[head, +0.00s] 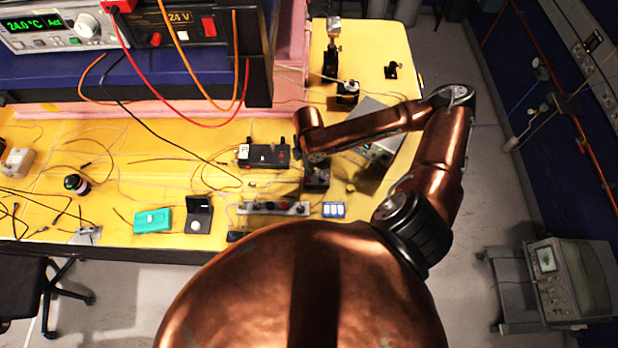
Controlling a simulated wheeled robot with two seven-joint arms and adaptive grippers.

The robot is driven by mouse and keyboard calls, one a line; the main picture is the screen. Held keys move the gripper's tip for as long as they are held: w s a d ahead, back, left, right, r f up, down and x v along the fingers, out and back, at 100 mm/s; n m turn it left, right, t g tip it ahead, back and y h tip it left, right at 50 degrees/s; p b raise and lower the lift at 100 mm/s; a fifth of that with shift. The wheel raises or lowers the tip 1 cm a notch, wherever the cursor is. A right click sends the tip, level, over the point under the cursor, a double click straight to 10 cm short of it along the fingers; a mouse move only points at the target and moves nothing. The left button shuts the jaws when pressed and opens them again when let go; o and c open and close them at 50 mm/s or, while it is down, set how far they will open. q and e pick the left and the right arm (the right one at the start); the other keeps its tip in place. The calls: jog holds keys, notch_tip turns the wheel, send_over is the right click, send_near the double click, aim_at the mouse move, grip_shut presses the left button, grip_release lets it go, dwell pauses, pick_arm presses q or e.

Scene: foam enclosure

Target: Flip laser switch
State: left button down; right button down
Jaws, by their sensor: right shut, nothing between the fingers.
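A black box (262,155) with a white label and a small red spot lies on the yellow table (205,178), just left of my right wrist. It may be the laser unit; I cannot make out a switch lever on it. My right arm comes in from the right, bends at the elbow and reaches left over the table. My right gripper (316,180) is dark, small and partly hidden below the copper wrist. It is shut and empty, close to the right end of the black box. I cannot tell whether it touches anything. My left gripper is out of view.
A grey power strip (272,208) and a blue-white block (333,210) lie near the table's front edge. A silver box (372,145) is partly behind my forearm. Red and orange cables (200,97) hang from the shelf instruments. Thin wires cross the table's left side.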

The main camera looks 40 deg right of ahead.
jog(key=shift+f, duration=0.95)
dwell(0.4)
jog(key=shift+s, duration=0.1)
notch_tip(320, 180, up, 7)
jog(key=p, duration=0.8)
jog(key=shift+r, duration=0.1)
dwell(0.6)
